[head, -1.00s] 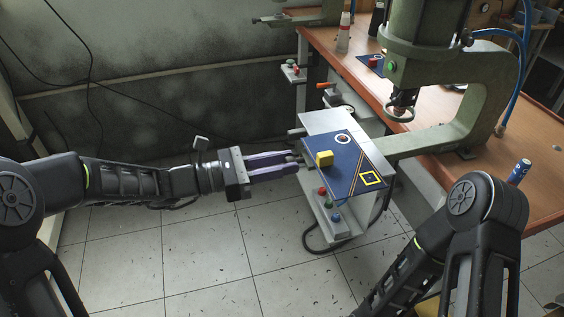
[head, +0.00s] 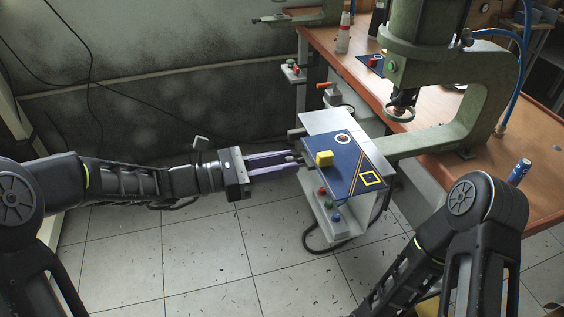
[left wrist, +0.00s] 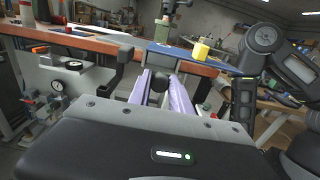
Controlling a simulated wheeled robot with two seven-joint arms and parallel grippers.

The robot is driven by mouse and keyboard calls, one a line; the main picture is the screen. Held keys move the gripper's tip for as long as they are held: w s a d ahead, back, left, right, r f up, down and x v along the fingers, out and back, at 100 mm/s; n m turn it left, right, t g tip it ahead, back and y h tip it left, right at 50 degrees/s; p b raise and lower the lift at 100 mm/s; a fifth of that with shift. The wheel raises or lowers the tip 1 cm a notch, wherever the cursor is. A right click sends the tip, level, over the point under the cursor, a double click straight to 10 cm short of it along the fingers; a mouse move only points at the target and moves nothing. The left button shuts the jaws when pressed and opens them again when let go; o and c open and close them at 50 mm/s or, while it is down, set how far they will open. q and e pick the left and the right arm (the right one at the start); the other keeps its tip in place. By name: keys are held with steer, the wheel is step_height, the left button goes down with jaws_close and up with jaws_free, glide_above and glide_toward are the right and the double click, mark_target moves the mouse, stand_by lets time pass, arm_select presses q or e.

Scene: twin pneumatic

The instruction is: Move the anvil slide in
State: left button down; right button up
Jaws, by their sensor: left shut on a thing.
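The anvil slide shows as a dark knob handle at the left edge of the blue-topped plate (head: 345,178); the rest of it is hard to make out from above. My left gripper (head: 296,161) reaches in from the left, its two lilac fingers shut on the slide's dark knob. In the left wrist view the fingers lie on both sides of the knob (left wrist: 157,84). The plate carries a yellow block (head: 324,158), a white ring mark and a yellow square mark. My right gripper is outside the views; only my right arm shows.
A green press (head: 480,120) stands on the wooden bench (head: 535,200), its arm reaching toward the plate. Red, green and blue buttons (head: 328,205) sit on a grey box below the plate's front. A blue can (head: 519,171) stands on the bench at right. Tiled floor is free at lower left.

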arm_select(q)
steer(key=b+x, duration=0.2)
steer(key=x, duration=1)
steer(key=shift+d+f, duration=0.1)
steer(key=shift+f, duration=0.1)
steer(key=shift+w+d, duration=0.15)
steer(key=shift+d, duration=0.2)
steer(key=shift+r, duration=0.2)
steer(key=c, duration=1.6)
jaws_free()
steer(key=shift+o, duration=1.4)
steer(key=shift+d+f, duration=0.1)
steer(key=shift+d, duration=0.1)
steer(key=shift+o, duration=0.7)
steer(key=shift+a, duration=0.1)
